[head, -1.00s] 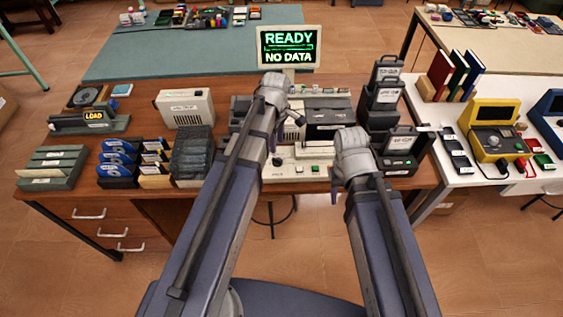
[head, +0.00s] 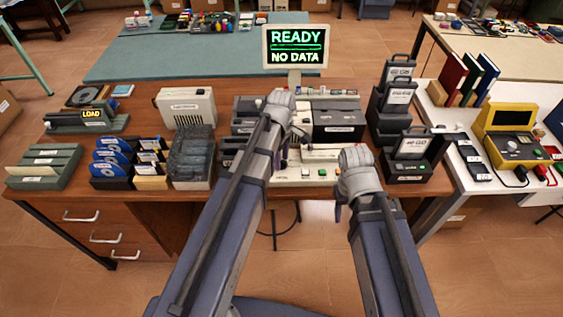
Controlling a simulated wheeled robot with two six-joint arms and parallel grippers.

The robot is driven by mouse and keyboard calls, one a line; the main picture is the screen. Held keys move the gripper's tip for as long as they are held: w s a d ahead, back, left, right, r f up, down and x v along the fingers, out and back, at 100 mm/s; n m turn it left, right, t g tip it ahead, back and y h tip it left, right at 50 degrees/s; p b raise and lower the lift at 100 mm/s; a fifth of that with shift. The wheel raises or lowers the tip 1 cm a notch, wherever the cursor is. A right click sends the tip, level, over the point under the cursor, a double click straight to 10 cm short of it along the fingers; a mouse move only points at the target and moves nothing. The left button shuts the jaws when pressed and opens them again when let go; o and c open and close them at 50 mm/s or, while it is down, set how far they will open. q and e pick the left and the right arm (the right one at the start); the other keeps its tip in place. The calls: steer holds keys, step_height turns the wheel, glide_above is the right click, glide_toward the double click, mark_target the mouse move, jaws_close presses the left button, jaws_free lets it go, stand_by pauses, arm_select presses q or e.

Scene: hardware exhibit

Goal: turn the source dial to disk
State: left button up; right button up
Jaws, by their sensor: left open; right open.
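A pale control console (head: 318,173) with small green and red buttons sits at the front middle of the wooden desk. I cannot make out the source dial; my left arm covers part of the console and its left side. My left gripper (head: 283,153) is over the console's left part, pointing down; its jaws are small and partly hidden by the wrist, but it looks open and empty. My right gripper (head: 338,210) is open and empty by the desk's front edge, to the right of the console buttons. A monitor (head: 295,46) behind reads READY, NO DATA.
Disk racks (head: 127,160) and a mesh-like bin (head: 193,157) stand left of the console. Black drives (head: 410,155) stand close on the right. A yellow device (head: 505,135) is on the white side table.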

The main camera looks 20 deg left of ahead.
arm_select(q)
jaws_close()
stand_by(0.3)
stand_by(0.3)
